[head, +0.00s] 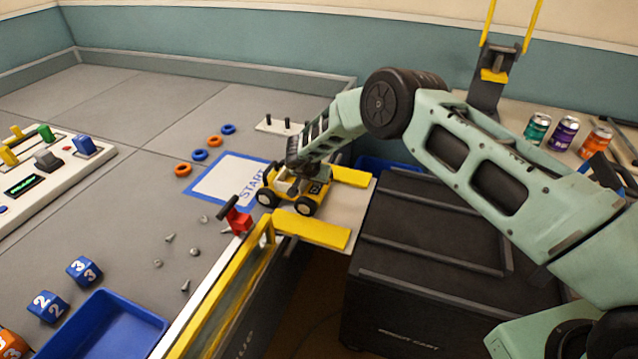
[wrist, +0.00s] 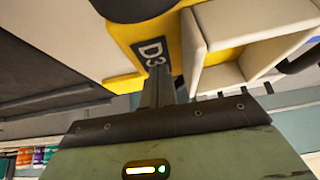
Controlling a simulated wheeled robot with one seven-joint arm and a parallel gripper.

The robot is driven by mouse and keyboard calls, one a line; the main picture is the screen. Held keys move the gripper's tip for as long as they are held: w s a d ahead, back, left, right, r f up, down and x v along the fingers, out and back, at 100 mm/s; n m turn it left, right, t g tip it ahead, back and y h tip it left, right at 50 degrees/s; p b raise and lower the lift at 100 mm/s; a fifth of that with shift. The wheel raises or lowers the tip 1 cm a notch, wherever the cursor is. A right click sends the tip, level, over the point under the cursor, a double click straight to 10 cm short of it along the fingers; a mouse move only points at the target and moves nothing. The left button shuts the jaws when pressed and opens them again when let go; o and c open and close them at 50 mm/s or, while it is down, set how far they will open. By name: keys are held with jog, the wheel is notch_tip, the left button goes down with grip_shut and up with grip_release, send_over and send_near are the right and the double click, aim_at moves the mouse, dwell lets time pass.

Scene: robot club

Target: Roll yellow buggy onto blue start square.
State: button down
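The yellow buggy (head: 312,200), with black wheels and a pale open box on top, stands upright at the arena's edge, between two yellow rails. Its left wheels are close to the start square (head: 212,182), a pale square with a blue border and the word START. My gripper (head: 293,164) is over the buggy and partly hides it. In the wrist view the dark fingers (wrist: 160,78) are together and reach the buggy's yellow body (wrist: 125,32) beside its D3 label. They look shut, with nothing seen between them; whether they touch it is unclear.
The buggy's pale platform (head: 350,205) has yellow rails (head: 312,231) along it, beside a black cart (head: 430,235). A red clamp-like piece (head: 238,218) and loose screws (head: 195,252) lie near the square. Blue and orange rings (head: 200,155) lie beyond it. The square's surface looks clear.

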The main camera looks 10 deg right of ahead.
jog(key=shift+w+a+f+b, duration=0.25)
jog(key=shift+w+a+b, duration=0.15)
jog(key=shift+a+b, duration=0.55)
jog(key=shift+w+a+f+b, duration=0.3)
jog(key=shift+a+b, duration=0.35)
jog(key=shift+b, duration=0.6)
jog(key=shift+w+a+f+b, duration=0.2)
jog(key=shift+w+a+b, duration=0.25)
jog(key=shift+a+b, duration=0.5)
jog(key=shift+w+a+r+b, duration=0.1)
jog(key=shift+w+a+b, duration=0.05)
jog(key=shift+b, duration=0.35)
jog(key=shift+r, duration=0.15)
jog(key=shift+s+d+r+p, duration=0.1)
jog(key=shift+d+r+p, duration=0.25)
jog(key=shift+r+p, duration=0.4)
jog(key=shift+s+d+r+p, duration=0.1)
jog(key=shift+d+r+p, duration=0.3)
jog(key=shift+p, duration=0.6)
jog(key=shift+a+r, duration=0.1)
jog(key=shift+r, duration=0.1)
notch_tip(320, 180, up, 9)
jog(key=p, duration=0.6)
jog(key=shift+w+f, duration=0.1)
